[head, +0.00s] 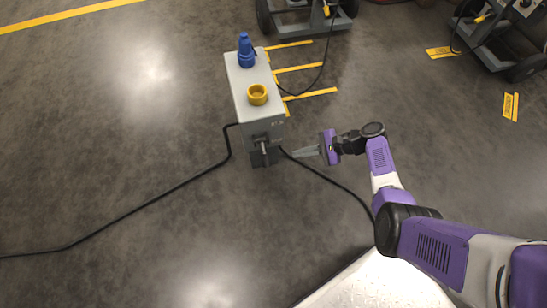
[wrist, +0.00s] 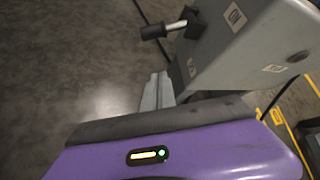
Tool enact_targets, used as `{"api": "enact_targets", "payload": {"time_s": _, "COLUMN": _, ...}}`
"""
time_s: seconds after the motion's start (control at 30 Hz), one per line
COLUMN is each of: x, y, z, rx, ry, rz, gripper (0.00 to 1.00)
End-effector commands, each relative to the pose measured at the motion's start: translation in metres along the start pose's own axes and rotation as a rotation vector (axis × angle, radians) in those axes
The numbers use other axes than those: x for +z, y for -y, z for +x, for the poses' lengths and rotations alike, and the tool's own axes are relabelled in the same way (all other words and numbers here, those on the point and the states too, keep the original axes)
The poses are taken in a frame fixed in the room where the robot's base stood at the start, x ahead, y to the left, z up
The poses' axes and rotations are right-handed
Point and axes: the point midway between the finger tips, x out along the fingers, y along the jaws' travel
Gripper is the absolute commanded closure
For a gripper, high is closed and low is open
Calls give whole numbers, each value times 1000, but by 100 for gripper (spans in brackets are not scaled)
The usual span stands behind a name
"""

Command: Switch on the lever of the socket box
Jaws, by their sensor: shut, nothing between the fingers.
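The grey socket box (head: 244,90) stands on the floor near the picture's middle in the head view, with a blue plug and a yellow socket on top. Its lever (head: 263,146) is on the near end. In the wrist view the box (wrist: 262,45) fills the upper right, and the lever (wrist: 163,30) sticks out to the left with its dark grip. My gripper (head: 296,154) is shut and empty, just right of the box's near end. In the wrist view its fingers (wrist: 157,92) are below the lever, apart from it.
The blue plug (head: 246,50) stands upright at the box's far end, and the yellow socket (head: 257,94) is nearer. Black cables (head: 150,203) run over the floor on both sides of the box. Wheeled stands (head: 500,40) are at the back right.

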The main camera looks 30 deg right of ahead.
Motion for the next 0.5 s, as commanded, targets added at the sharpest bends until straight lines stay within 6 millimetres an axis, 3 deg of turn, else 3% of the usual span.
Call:
{"api": "enact_targets", "payload": {"time_s": 0.27, "x": -1, "y": -1, "z": 7, "rx": 1, "ry": -1, "rz": -2, "gripper": 100}}
{"api": "enact_targets", "payload": {"time_s": 0.5, "x": -4, "y": -3, "z": 45, "rx": 3, "ry": -1, "rz": -4, "gripper": 100}}
